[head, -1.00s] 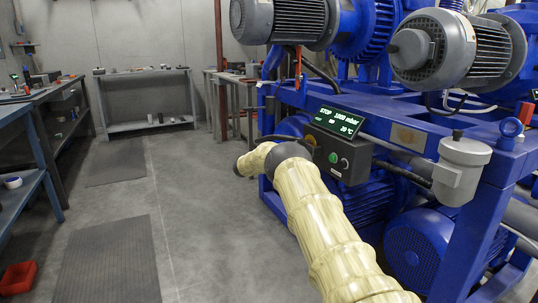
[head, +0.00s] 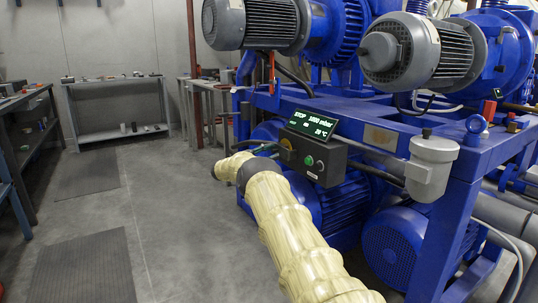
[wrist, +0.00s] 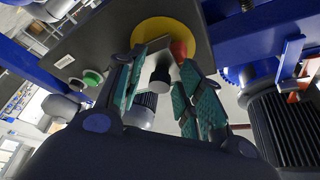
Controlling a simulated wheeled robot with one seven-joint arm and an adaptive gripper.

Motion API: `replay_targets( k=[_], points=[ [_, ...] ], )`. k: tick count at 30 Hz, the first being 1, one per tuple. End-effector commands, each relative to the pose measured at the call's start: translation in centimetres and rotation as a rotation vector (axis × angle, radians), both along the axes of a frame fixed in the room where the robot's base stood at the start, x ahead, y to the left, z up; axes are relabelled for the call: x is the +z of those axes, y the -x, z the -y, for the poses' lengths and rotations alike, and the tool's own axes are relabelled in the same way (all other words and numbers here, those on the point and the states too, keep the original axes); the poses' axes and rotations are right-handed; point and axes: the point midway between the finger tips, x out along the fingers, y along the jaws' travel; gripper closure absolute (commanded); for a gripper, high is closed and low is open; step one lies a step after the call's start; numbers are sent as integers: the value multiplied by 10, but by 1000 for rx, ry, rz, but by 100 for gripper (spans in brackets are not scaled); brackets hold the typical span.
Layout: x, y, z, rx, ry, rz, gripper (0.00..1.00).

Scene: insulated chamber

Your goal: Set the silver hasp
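The box (head: 325,162) also shows in the head view, with a lit display. There my arm reaches to its left side and the fingers cannot be made out. Whether the plate touches the button is unclear.
A green button (wrist: 92,77) is left of the fingers. The blue pump frame (head: 385,140) with motors surrounds the box. A back table (head: 118,82) and a bench (head: 28,125) stand to the left.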

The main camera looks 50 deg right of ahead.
Motion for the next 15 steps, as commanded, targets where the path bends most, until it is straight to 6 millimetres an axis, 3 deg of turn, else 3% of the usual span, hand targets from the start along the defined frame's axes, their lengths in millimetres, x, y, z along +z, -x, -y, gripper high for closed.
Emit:
replay_targets(
  k=[15],
  points=[
    [-5,-13,-17,6,0,-2,58]
  ],
)
